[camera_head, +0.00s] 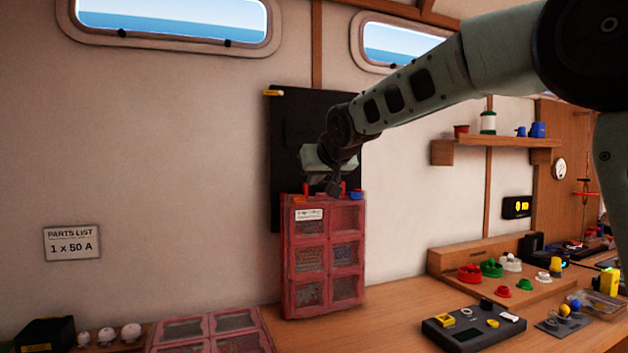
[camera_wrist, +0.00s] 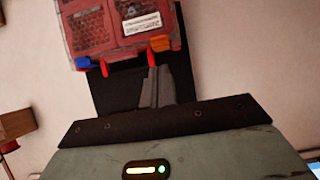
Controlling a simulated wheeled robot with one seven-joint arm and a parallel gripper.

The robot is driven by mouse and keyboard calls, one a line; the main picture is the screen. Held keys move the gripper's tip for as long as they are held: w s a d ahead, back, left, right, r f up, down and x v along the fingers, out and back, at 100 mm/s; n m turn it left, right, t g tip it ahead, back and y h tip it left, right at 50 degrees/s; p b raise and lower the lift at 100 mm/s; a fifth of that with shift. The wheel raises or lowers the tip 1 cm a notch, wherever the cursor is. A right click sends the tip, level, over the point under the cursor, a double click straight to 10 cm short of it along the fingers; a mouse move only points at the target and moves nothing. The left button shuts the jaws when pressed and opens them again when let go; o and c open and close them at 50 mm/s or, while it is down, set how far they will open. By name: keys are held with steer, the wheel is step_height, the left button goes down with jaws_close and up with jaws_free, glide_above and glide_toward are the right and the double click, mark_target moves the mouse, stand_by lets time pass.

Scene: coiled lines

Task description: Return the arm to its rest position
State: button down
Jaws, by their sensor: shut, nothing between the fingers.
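My gripper (camera_head: 334,187) is at the end of my outstretched arm, just above the top of a red parts cabinet (camera_head: 289,262). In the wrist view my gripper (camera_wrist: 153,78) shows with its grey fingers together and nothing between them. The cabinet also shows in the wrist view (camera_wrist: 100,22), with red and blue pieces along its top edge close to the fingertips. I cannot tell whether the fingers touch it.
A black panel (camera_head: 290,130) is on the wall behind the cabinet. A shelf (camera_head: 490,143) holds small containers at right. The workbench (camera_head: 385,325) carries a dark device (camera_head: 473,325) and colourful parts. A second red case (camera_head: 210,335) lies at front.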

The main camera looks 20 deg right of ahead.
steer(key=shift+s, duration=0.15)
stand_by(0.3)
steer(key=s+a+f+n+g+y+p, duration=0.25)
steer(key=s+a+f+g, duration=0.35)
steer(key=s+a+f, duration=0.85)
steer(key=s+d+f+n+g+h, duration=0.1)
steer(key=s+f, duration=0.5)
steer(key=s, duration=0.9)
steer(key=s+f+n+g+h+p, duration=0.1)
steer(key=s+f+n+g, duration=0.3)
steer(key=s, duration=1)
step_height(320, 180, down, 2)
steer(key=shift+s+d+f+g, duration=0.15)
steer(key=shift+s+d+g, duration=0.2)
steer(key=shift+g, duration=0.25)
